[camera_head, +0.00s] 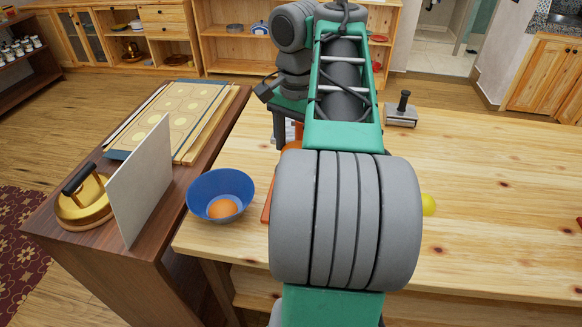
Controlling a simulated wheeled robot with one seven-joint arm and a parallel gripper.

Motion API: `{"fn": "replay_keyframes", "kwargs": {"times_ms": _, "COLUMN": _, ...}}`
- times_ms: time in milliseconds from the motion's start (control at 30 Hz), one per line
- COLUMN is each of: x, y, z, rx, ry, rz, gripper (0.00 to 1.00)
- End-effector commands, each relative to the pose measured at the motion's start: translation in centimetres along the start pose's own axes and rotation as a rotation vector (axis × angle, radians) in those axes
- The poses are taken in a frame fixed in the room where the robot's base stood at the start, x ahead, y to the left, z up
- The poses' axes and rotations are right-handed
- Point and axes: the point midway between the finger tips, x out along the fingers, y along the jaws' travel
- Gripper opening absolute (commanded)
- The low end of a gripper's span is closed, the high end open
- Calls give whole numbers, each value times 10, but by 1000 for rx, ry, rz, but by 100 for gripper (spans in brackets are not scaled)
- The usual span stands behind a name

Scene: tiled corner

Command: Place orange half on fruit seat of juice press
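An orange round thing (222,209), which looks like the orange fruit, lies inside a blue bowl (207,188) on the light wooden table's left end. I cannot tell whether it is a half. My own arm covers the middle of the view. A red-orange edge (266,208) shows just right of the bowl, and a bit of orange shows higher up beside the arm. These may be parts of the juice press, but its fruit seat is hidden. My gripper (284,126) is beyond the bowl, partly hidden by my arm; its fingers are not clear.
A yellow fruit (429,204) pokes out right of my arm. A grey block with a black knob (401,113) stands at the table's back. A dark side table (160,215) at left holds an upright board (143,180), a gold lidded thing (84,208) and flat panels. The table's right is clear.

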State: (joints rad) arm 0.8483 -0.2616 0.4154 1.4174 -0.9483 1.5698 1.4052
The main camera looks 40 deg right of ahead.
Motion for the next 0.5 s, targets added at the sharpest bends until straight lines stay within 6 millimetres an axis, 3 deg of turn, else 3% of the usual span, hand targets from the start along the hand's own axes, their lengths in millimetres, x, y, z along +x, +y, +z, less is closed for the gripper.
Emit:
{"fn": "replay_keyframes", "kwargs": {"times_ms": 267, "x": 45, "y": -2, "z": -10, "rx": -2, "ry": 0, "rz": 0, "gripper": 20}}
{"fn": "replay_keyframes", "kwargs": {"times_ms": 500, "x": 44, "y": -2, "z": -10, "rx": -2, "ry": 1, "rz": 0, "gripper": 20}}
